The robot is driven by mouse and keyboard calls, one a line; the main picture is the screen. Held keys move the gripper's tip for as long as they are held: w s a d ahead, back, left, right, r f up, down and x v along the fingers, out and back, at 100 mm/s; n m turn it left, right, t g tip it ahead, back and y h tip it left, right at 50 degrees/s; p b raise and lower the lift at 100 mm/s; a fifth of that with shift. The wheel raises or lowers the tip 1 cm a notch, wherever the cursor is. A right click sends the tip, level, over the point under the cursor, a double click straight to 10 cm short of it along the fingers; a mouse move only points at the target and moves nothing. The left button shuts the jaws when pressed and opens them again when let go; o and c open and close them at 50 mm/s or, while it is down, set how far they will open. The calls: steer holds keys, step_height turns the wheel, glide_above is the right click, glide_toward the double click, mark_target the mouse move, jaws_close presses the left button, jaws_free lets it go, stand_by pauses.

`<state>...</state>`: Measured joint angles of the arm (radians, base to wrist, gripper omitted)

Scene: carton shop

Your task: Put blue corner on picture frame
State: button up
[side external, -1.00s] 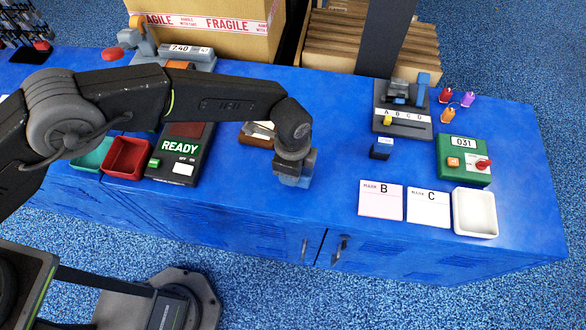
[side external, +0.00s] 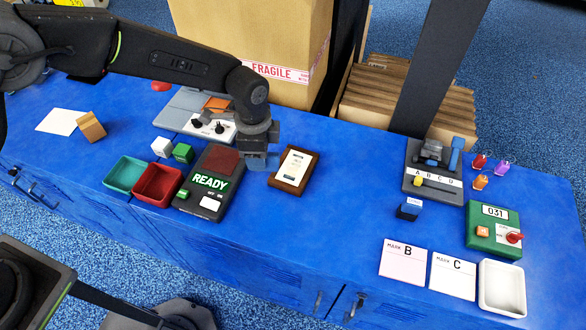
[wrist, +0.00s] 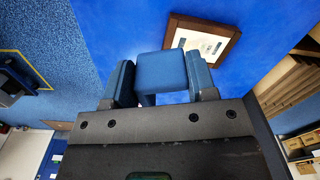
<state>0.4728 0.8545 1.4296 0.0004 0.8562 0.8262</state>
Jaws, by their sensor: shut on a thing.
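The picture frame (side external: 286,187) is brown wood around a white printed card and lies flat on the blue bench. It also shows beyond the fingers in the wrist view (wrist: 171,31). My gripper (side external: 261,163) is just left of the frame in the side view. In the wrist view my gripper (wrist: 161,82) is shut on the blue corner (wrist: 162,71), a blue block between its two blue fingers. The corner looks apart from the frame there. In the side view the corner blends with the blue fingertips.
A device reading READY (side external: 213,178) stands left of the frame, beside red (side external: 157,184) and teal (side external: 125,175) trays. A grey scale-like unit and a FRAGILE carton (side external: 240,35) are behind. Bare bench lies right of the frame, before the ABCD device (side external: 433,187).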

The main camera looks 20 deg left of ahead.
steer(key=w+a+r+n, duration=0.2)
steer(key=w+a+n, duration=0.1)
steer(key=a+n, duration=0.7)
glide_above(274, 177)
step_height(274, 177, down, 7)
steer(key=shift+s+f, duration=0.1)
steer(key=shift+f, duration=2)
steer(key=o, duration=0.9)
steer(key=shift+f, duration=0.15)
step_height(274, 177, up, 12)
steer(key=shift+r, duration=0.2)
